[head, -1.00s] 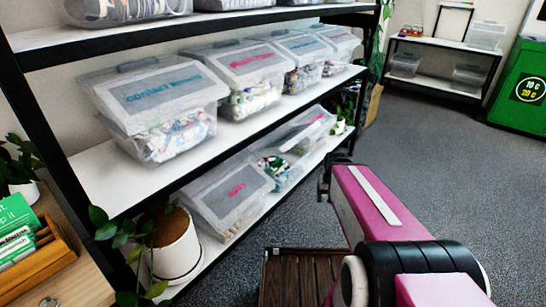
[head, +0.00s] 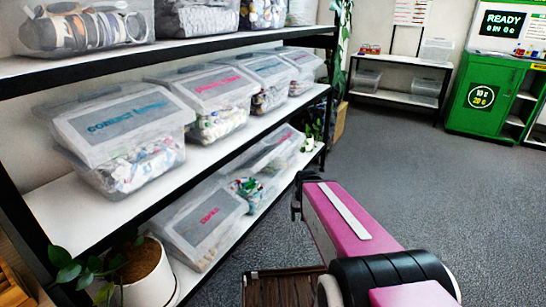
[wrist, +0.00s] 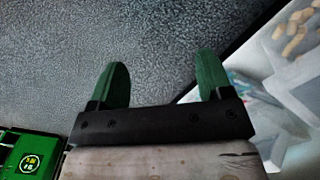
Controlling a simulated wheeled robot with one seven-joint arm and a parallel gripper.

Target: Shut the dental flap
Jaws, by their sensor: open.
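Clear bins with flap lids stand on the shelf rack; no label readable as dental. On the lower shelf, a bin with a pink-lettered lid (head: 206,222) looks shut. Behind it, another bin (head: 246,187) shows its mixed contents, and its pink-marked flap (head: 284,141) seems raised. I cannot tell which one is the dental bin. My gripper (head: 298,194) is in front of the lower shelf, to the right of these bins and apart from them. In the wrist view my gripper (wrist: 162,78) has its green fingers spread, with nothing between them.
The middle shelf holds several lidded bins, including the contact-lens bin (head: 125,135). A potted plant (head: 145,270) stands at the near left. A green machine (head: 485,95) with a READY screen and a low white shelf (head: 395,95) are at the back.

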